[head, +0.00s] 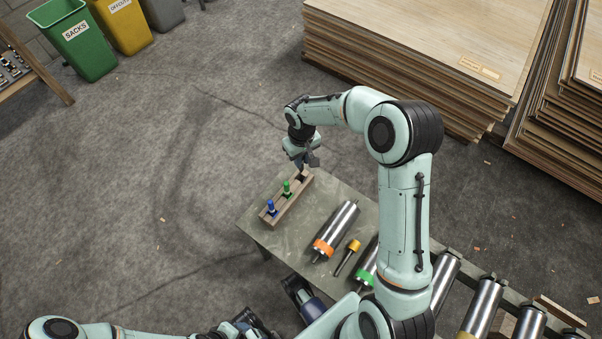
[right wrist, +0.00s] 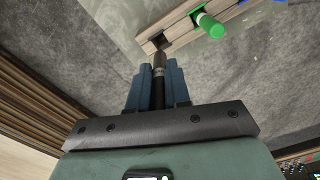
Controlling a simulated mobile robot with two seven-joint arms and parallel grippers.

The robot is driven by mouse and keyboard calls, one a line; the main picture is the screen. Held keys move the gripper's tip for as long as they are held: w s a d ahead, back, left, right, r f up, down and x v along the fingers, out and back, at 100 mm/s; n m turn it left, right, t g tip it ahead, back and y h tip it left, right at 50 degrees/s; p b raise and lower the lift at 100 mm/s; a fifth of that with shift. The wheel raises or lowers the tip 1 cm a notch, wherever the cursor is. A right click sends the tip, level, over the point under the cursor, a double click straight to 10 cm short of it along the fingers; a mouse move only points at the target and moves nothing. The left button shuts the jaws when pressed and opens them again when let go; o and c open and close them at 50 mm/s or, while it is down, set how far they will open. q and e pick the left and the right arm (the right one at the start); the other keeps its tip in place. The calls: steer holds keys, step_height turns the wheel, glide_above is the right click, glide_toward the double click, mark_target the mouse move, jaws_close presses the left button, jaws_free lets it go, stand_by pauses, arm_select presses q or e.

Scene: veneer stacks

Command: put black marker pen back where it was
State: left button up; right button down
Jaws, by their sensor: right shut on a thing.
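A wooden pen block (head: 290,200) stands on the grey-green table, with a blue marker (head: 271,207) and a green marker (head: 287,187) upright in it. My right gripper (head: 303,166) is over the far end of the block. In the right wrist view its blue fingers are shut on the black marker pen (right wrist: 159,76), which points toward a dark square hole in the block (right wrist: 181,30). The pen's tip shows close to that hole; I cannot tell whether it has entered. The green marker (right wrist: 209,25) is beside it.
Veneer stacks (head: 420,60) stand behind at right. Bins (head: 80,45) stand far left. Open floor lies left of the table.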

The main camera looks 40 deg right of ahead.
arm_select(q)
steer(key=shift+w+f+b, duration=0.3)
steer(key=shift+f+b, duration=0.25)
steer(key=shift+f, duration=0.05)
arm_select(e)
step_height(320, 180, down, 8)
steer(key=shift+f, duration=0.2)
steer(key=shift+f, duration=0.15)
steer(key=c, duration=1.1)
jaws_free()
arm_select(q)
steer(key=shift+w+a+f, duration=0.1)
steer(key=shift+w, duration=0.05)
steer(key=shift+s+r+p, duration=0.6)
steer(key=shift+r+p, duration=0.35)
steer(key=shift+p, duration=0.05)
arm_select(e)
step_height(320, 180, up, 12)
steer(key=shift+r, duration=0.2)
steer(key=shift+f, duration=0.1)
